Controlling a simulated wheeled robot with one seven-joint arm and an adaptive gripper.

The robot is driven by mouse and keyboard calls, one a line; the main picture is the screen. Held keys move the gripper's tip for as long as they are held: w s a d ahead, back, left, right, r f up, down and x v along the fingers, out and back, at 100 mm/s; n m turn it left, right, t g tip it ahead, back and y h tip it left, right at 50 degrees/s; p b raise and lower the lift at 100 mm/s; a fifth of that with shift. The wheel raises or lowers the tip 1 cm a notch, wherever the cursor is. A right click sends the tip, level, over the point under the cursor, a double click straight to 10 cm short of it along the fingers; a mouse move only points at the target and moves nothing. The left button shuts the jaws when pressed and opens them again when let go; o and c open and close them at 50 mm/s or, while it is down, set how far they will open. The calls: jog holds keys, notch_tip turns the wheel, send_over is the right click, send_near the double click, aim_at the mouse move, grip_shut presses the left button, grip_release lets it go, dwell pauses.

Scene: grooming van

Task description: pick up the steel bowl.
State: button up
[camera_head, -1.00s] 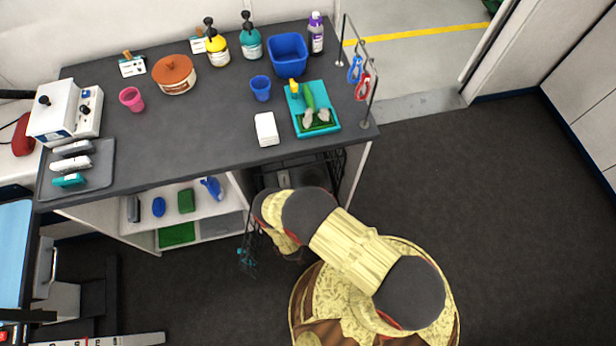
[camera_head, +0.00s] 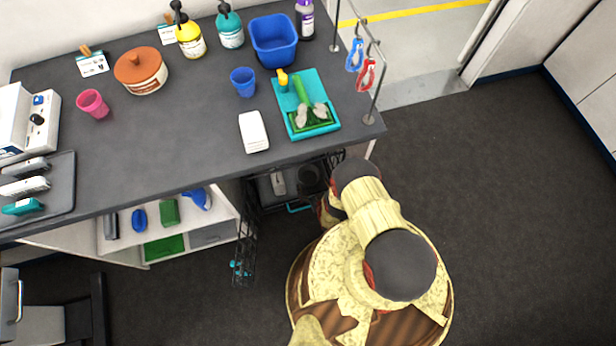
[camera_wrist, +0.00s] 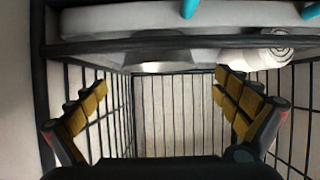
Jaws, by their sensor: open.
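In the wrist view, a grey, shiny curved shape (camera_wrist: 160,62) with a bright lower edge looks like the steel bowl. It lies ahead of my gripper, beyond a dark bar, and only part of it shows. My gripper (camera_wrist: 161,88) is open, with its yellow-padded fingers wide apart and nothing between them. The bowl is a little ahead of the fingertips and appears apart from them. In the head view, my gripper is hidden under the counter, and I cannot make out the bowl for sure in the dark space there.
Dark wire walls (camera_wrist: 75,100) flank my fingers on both sides. A white roll-like thing (camera_wrist: 262,57) lies right of the bowl. Above is a pale panel (camera_wrist: 130,18) with teal parts. The counter (camera_head: 190,140) overhangs my arm. Open floor (camera_head: 480,200) lies to the right.

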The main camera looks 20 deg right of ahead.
aim_at(309, 180)
jog(key=b+x, duration=0.3)
jog(key=x, duration=0.3)
jog(key=shift+d, duration=0.1)
jog(key=shift+c, duration=1.2)
jog(key=c, duration=0.7)
jog(key=shift+r, duration=0.1)
jog(key=shift+c, duration=0.6)
